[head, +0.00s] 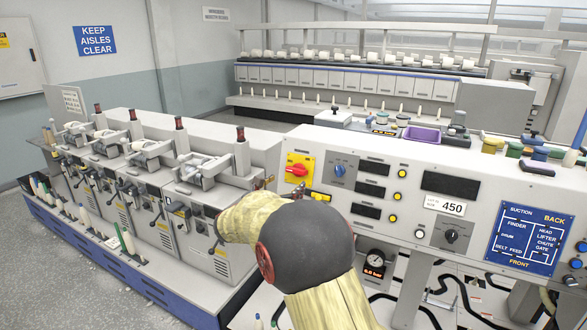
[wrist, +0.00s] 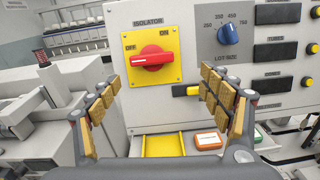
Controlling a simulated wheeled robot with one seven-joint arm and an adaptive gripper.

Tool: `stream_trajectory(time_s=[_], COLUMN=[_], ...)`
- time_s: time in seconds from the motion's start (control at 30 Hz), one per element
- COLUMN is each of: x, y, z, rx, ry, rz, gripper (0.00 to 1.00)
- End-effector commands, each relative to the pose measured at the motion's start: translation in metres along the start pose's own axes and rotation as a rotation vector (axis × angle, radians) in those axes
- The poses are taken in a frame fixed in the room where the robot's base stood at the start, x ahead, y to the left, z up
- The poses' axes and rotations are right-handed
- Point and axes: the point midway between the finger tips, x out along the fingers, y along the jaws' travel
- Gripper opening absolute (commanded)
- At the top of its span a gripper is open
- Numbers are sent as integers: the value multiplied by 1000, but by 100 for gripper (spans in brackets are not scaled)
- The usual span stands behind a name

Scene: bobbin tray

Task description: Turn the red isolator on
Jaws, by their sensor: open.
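The red isolator knob (wrist: 152,59) sits on a square yellow plate (wrist: 166,76) on the grey panel, marked OFF at the left and ON at the upper right. Its handle lies nearly level, with the left end towards OFF. The knob (head: 297,170) also shows in the head view, just above my arm. My gripper (wrist: 158,96) is open and empty in the wrist view, with its padded fingers wide apart below and either side of the knob, not touching it. In the head view my arm hides most of the gripper.
A blue lot-size dial (wrist: 228,34) and several yellow buttons are right of the isolator. Below it are a yellow tray (wrist: 163,146) and an orange-and-white box (wrist: 208,142). A winding machine (head: 150,170) stands at the left in the head view.

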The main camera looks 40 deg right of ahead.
Motion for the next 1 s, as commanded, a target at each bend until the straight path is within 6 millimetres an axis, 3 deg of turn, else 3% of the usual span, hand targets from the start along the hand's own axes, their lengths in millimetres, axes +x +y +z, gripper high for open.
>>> stream_trajectory(time_s=[0.17,0.6,1.0], x=[14,74,86], y=[14,15,17], z=[-1,1,3], rx=[-70,-68,-67], ry=[-41,-41,-40], rz=[27,27,30], gripper=[79,79,79])
